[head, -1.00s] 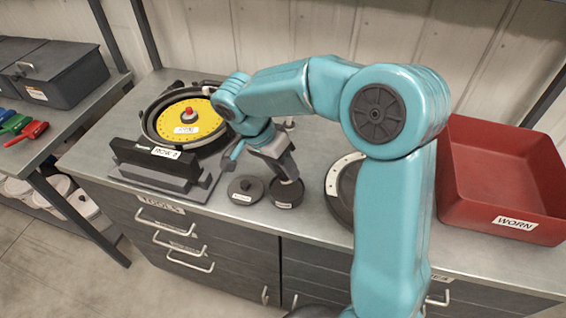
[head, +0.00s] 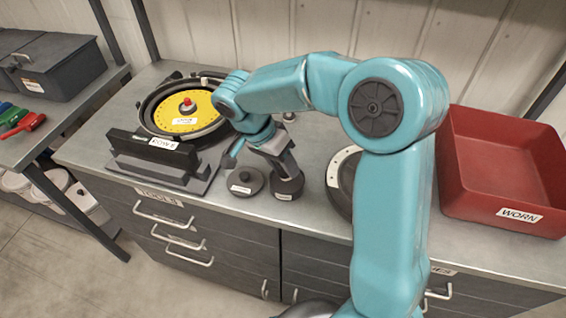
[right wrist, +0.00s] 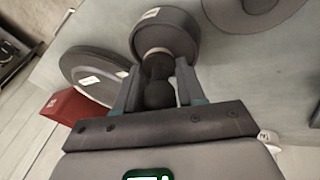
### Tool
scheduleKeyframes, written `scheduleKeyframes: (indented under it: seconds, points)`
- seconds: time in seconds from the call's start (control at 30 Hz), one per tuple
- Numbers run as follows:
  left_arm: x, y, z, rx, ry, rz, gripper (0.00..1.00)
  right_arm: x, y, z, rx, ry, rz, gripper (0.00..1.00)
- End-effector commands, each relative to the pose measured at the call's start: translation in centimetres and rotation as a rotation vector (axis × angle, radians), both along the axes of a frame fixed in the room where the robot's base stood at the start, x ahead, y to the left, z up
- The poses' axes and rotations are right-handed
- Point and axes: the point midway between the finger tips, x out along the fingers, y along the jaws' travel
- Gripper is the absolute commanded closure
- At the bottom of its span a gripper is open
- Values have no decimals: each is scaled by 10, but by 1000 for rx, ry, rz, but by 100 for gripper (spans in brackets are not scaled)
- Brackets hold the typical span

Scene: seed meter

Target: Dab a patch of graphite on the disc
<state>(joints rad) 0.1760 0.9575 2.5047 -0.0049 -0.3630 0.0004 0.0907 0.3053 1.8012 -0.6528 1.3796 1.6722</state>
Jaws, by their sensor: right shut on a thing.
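My right gripper (head: 284,166) is shut on a dark dabber (right wrist: 159,92) with a ball-shaped handle end. The dabber stands over a small round dark pot (head: 288,189), with its pale lower part (right wrist: 157,53) at the pot's mouth. The pot, with a white label, also shows in the right wrist view (right wrist: 178,32). A yellow disc (head: 206,107) with a red knob lies in the round dark housing at the back left of the bench. My arm hides a little of the housing's right side. My left gripper is not in view.
A dark lid with a knob (head: 245,182) lies just left of the pot. A dark round plate (head: 339,181) lies to the right, partly behind my arm. A red bin marked WORN (head: 490,205) stands far right. A dark block (head: 150,148) stands before the housing.

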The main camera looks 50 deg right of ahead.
Motion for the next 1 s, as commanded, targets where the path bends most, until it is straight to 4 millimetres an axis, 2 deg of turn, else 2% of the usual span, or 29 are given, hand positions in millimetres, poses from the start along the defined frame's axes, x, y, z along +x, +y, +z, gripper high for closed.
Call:
scheduleKeyframes:
  seconds: [1.0]
  points:
    - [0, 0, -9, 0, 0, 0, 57, 0, 0, -10, 0, 0, 0, 91]
